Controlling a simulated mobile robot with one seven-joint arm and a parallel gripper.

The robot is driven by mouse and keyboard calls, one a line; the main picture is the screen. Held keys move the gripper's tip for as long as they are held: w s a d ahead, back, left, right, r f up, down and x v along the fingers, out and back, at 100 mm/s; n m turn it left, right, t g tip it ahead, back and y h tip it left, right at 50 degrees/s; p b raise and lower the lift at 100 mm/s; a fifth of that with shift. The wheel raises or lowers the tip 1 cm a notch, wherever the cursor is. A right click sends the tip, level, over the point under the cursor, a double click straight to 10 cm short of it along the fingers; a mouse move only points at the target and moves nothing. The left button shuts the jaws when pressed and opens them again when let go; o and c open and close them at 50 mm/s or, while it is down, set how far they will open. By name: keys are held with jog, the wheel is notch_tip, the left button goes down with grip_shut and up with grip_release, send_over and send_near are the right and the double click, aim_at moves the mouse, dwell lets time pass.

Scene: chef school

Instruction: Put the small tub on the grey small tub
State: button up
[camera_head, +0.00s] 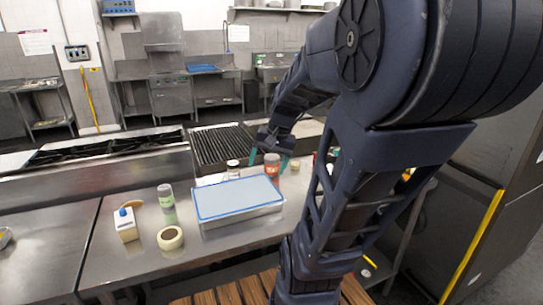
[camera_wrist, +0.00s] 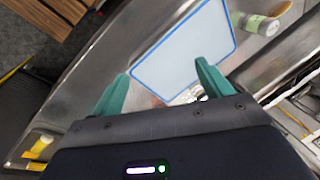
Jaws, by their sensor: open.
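My gripper (camera_head: 268,159) is open and empty at the back of the steel counter. In the head view its teal fingers are above and around an orange-red tub (camera_head: 272,170), but I cannot tell how high above it they are. A small pale tub (camera_head: 295,166) is just right of it, partly hidden by my arm. A small white-topped jar (camera_head: 233,168) is to the left. I cannot tell for sure which one is the grey small tub. In the wrist view the open gripper (camera_wrist: 162,85) shows a small shiny item (camera_wrist: 196,93) by the right finger.
A large steel container with a blue-rimmed grey lid (camera_head: 238,197) stands in front of the gripper; its lid (camera_wrist: 185,50) fills the wrist view's middle. A green-labelled jar (camera_head: 166,196), a carton (camera_head: 127,226) and a cream ring-shaped item (camera_head: 170,238) stand left. A grill (camera_head: 222,146) lies behind.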

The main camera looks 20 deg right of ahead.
jog(key=s+r+n+t+h, duration=0.2)
jog(key=s+r+n, duration=0.2)
jog(key=n, duration=0.1)
jog(key=shift+a+r+h, duration=0.2)
jog(key=shift+a+h, duration=0.05)
jog(key=shift+h, duration=0.05)
